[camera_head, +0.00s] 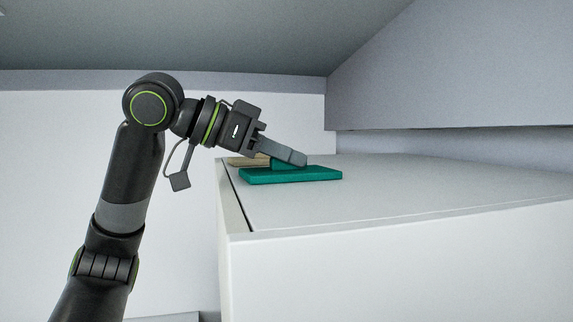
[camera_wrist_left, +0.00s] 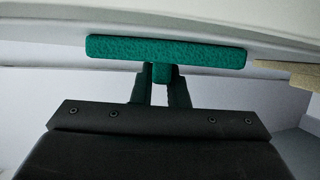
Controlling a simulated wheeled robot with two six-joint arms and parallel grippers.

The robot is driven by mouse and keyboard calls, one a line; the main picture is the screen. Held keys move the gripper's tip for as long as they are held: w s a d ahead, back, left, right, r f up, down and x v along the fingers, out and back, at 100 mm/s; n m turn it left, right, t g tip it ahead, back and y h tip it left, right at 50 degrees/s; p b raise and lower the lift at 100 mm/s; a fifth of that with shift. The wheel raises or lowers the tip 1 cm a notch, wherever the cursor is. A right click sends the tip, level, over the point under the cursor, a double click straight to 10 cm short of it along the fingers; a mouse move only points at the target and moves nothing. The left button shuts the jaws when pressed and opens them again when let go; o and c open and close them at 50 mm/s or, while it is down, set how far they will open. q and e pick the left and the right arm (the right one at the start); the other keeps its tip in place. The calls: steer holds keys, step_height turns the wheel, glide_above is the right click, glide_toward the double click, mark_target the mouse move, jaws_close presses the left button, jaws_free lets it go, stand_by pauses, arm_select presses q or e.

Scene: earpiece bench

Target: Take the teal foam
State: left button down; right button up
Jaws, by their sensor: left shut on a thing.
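The teal foam (camera_head: 291,175) is a flat green slab with a raised block on top. It lies at or just above the white bench top near its left edge; I cannot tell whether it touches. My left gripper (camera_head: 301,160) comes in from the left and is shut on the raised block. In the left wrist view the teal foam (camera_wrist_left: 166,50) spans the top as a long bar, with its short block between the two fingers (camera_wrist_left: 161,92). My right gripper is not in view.
A tan piece (camera_head: 248,161) lies on the white bench (camera_head: 420,190) behind the foam; it also shows at the right of the left wrist view (camera_wrist_left: 290,73). The bench top to the right is clear. A grey overhang (camera_head: 450,65) is above the bench at the back right.

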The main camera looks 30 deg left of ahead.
arm_select(q)
steer(key=shift+r, duration=0.1)
step_height(320, 180, up, 9)
steer(key=shift+r, duration=0.2)
step_height(320, 180, up, 3)
steer(key=p, duration=0.3)
steer(key=shift+r, duration=0.2)
stand_by(0.4)
